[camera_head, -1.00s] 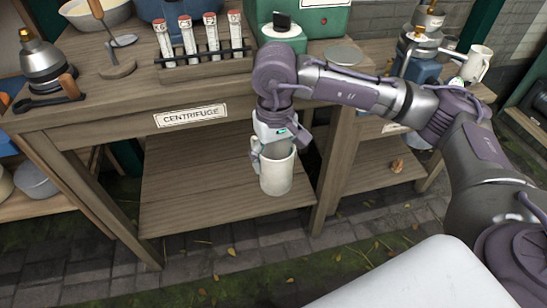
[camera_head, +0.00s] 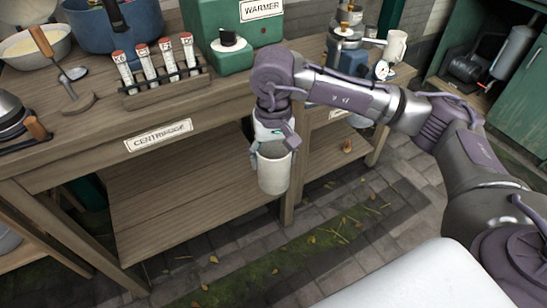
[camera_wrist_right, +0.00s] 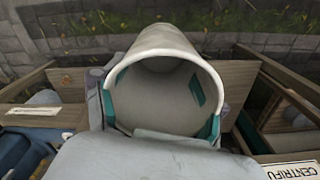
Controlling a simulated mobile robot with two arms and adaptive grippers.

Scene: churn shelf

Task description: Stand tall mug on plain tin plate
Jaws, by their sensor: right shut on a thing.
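A tall cream mug (camera_head: 273,172) hangs upright below my right gripper (camera_head: 274,143), in front of the bench and above the lower shelf's level. My right gripper is shut on the mug's upper wall. In the right wrist view the mug (camera_wrist_right: 160,38) fills the middle, its open mouth toward the camera, with teal finger pads at its rim. No tin plate can be made out now; my right arm covers part of the bench top. My left gripper is not in view.
On the bench stand a tube rack (camera_head: 165,83), a green warmer (camera_head: 233,38) and a blue pot (camera_head: 118,25). Another white mug (camera_head: 395,46) stands at the far right end.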

